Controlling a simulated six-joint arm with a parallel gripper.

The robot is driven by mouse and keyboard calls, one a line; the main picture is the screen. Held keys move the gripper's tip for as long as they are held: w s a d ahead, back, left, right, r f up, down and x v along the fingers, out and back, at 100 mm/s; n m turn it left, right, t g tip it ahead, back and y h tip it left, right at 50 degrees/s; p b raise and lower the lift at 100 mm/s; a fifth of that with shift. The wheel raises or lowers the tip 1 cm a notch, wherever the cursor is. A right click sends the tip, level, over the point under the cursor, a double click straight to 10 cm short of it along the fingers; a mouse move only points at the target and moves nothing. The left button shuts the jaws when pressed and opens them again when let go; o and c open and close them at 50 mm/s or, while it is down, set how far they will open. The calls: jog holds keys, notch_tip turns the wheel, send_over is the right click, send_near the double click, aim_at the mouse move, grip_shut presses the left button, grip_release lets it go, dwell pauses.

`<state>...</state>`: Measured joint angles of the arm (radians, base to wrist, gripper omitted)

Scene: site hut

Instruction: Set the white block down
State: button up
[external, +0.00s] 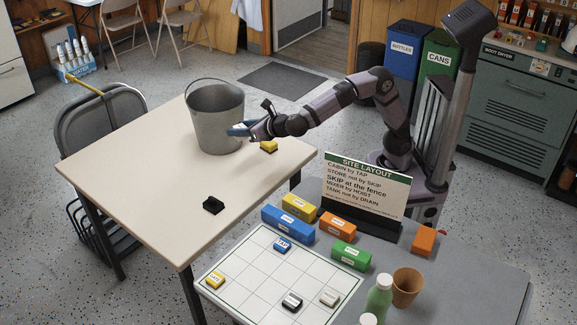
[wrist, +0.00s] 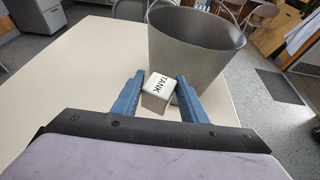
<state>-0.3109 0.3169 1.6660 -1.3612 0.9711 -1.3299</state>
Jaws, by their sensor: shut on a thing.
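My gripper (external: 238,130) is low over the beige table (external: 150,150), beside the grey metal bucket (external: 213,118). In the wrist view my blue fingers (wrist: 159,97) are shut on a white block (wrist: 156,95) marked TANK, held tilted between the fingertips. The bucket (wrist: 195,45) stands just beyond it in that view. The white block cannot be made out in the external view, and I cannot tell whether it touches the table.
The site layout sign (external: 365,190), a gridded board (external: 255,265) with small labelled blocks, a green bottle (external: 379,298) and a brown cup (external: 407,287) occupy the grey table. The beige table's left side is clear.

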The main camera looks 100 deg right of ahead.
aim_at(234, 180)
jog(key=w+a+f+n+t+y, duration=0.2)
jog(key=w+a+n+y, duration=0.1)
jog(key=a, duration=0.4)
jog(key=shift+w+a+f+n+t+y, duration=0.2)
jog(key=shift+w+f+n+t+y, duration=0.1)
jog(key=shift+w+n+t+y, duration=0.15)
jog(key=shift+g, duration=0.25)
jog(key=shift+f+b, duration=1.8)
jog(key=shift+f, duration=3.2)
jog(key=shift+f, duration=0.1)
jog(key=shift+f, duration=0.1)
jog(key=o, duration=1.1)
jog(key=shift+s+r, duration=0.2)
jog(key=shift+r, duration=0.15)
jog(key=p+v, duration=0.1)
jog(key=v, duration=1)
jog(key=shift+s+a, duration=0.2)
jog(key=shift+s, duration=0.1)
